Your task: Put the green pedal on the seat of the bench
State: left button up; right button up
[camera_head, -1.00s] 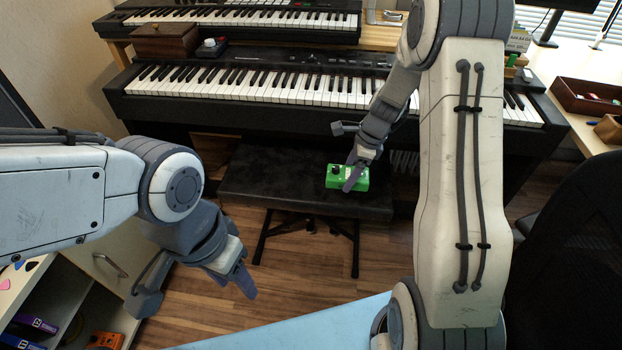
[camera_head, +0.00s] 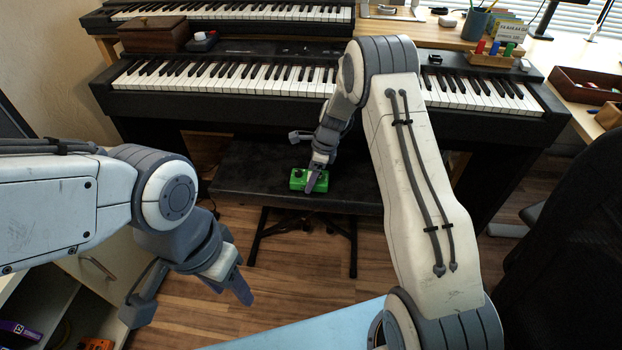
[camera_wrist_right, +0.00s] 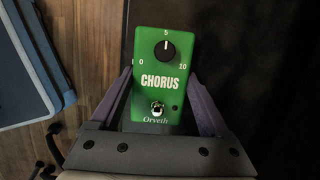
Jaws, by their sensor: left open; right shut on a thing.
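The green pedal (camera_head: 297,180) is at the bench seat (camera_head: 240,170), over its front middle part; whether it touches the seat I cannot tell. My right gripper (camera_head: 314,178) is shut on the pedal. In the right wrist view the green pedal (camera_wrist_right: 162,70), marked CHORUS with one black knob, sits between the two fingers of my right gripper (camera_wrist_right: 160,92). The black seat shows beside it at the right. My left gripper (camera_head: 196,298) is open and empty, over the floor at the lower left, apart from the bench.
A black keyboard (camera_head: 240,105) stands above and behind the bench, with a second keyboard (camera_head: 230,12) higher up. A dark chair (camera_head: 560,230) is at the right. A light blue surface (camera_head: 320,328) lies at the front. The left half of the seat is clear.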

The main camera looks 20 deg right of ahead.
jog(key=shift+f, duration=0.1)
jog(key=o, duration=1.6)
jog(key=shift+c, duration=0.2)
